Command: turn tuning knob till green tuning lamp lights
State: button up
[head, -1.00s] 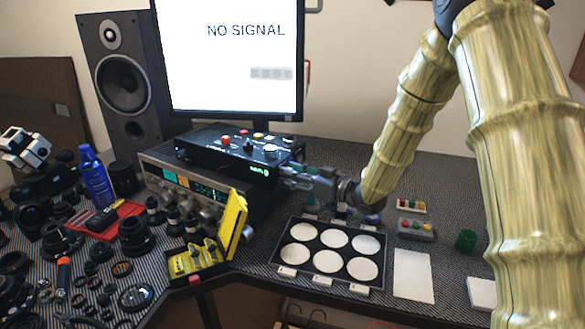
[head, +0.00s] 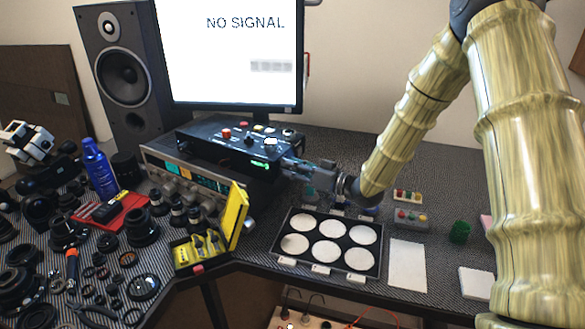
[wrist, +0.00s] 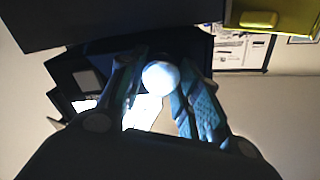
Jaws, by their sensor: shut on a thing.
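A black box (head: 215,150) with coloured buttons and small knobs on top stands on a silver-fronted receiver (head: 180,171) below the monitor. Green light (head: 262,163) shows on the box's front near its right end; I cannot tell whether it is a lamp or a readout. My gripper (head: 287,167) is at the right end of the box's front, reaching in from the right. In the wrist view its two fingers are shut on a round, pale knob (wrist: 160,77). In the head view the gripper hides this knob. I cannot read any label on it.
A black tray (head: 378,262) with white discs lies in front of my gripper. An open yellow case (head: 237,215) stands to its left. Lens parts crowd the left side around a red tray (head: 125,216). A monitor (head: 235,55) reads NO SIGNAL.

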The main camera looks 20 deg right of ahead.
jog(key=o, duration=1)
jog(key=shift+o, duration=0.2)
jog(key=v, duration=1.2)
jog(key=shift+d, duration=0.15)
